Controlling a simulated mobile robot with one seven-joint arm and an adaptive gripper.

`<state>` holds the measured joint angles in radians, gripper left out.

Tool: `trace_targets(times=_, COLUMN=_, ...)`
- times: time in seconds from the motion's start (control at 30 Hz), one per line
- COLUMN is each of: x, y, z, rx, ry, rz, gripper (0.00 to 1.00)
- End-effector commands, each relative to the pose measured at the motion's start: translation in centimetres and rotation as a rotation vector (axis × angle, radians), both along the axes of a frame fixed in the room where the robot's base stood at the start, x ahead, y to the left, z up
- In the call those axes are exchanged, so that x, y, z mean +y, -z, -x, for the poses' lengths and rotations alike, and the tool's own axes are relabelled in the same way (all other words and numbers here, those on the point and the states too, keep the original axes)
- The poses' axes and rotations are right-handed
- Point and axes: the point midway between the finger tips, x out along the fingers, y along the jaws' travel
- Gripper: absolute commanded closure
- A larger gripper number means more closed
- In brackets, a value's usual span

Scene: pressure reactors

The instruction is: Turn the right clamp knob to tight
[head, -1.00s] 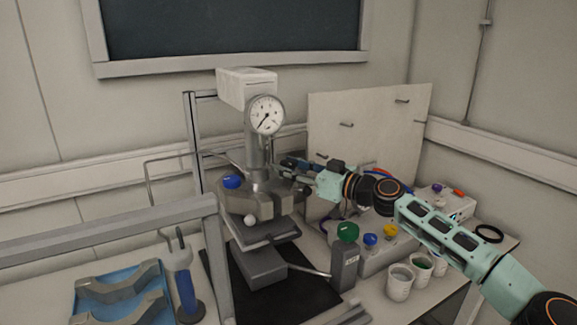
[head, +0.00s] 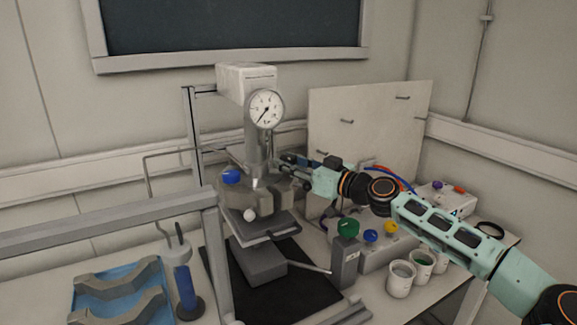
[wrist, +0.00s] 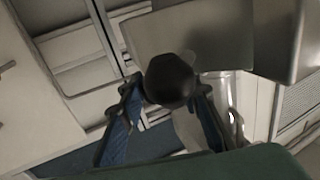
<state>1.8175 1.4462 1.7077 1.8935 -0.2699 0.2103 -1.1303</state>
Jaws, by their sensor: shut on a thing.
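The reactor (head: 260,150) stands upright with a round dial gauge (head: 266,109) on its front. A blue knob (head: 231,176) sits on the left of its clamp collar (head: 252,194). My gripper (head: 284,160) reaches in from the right, at the right side of the reactor column. In the wrist view a dark round knob (wrist: 169,76), which I take for the right clamp knob, sits between the blue fingers of my gripper (wrist: 168,97), shut on it. In the head view that knob is hidden by the gripper. Its marking does not show, so I cannot tell how tight it is.
A white-knobbed lever (head: 250,215) projects at the reactor's front. A metal frame rail (head: 120,223) crosses the left front.

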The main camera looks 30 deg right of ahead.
Motion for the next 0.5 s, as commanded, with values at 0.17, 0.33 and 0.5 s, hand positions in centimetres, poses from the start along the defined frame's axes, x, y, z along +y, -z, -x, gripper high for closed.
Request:
trace_targets(times=0.17, x=0.21, y=0.3, z=0.07, rx=0.002, ry=0.095, rz=0.007, gripper=0.94)
trace_targets(times=0.33, x=0.2, y=0.18, z=0.07, rx=0.002, ry=0.191, rz=0.008, gripper=0.94)
trace_targets(times=0.5, x=0.23, y=0.08, z=0.06, rx=0.002, ry=0.275, rz=0.008, gripper=0.94)
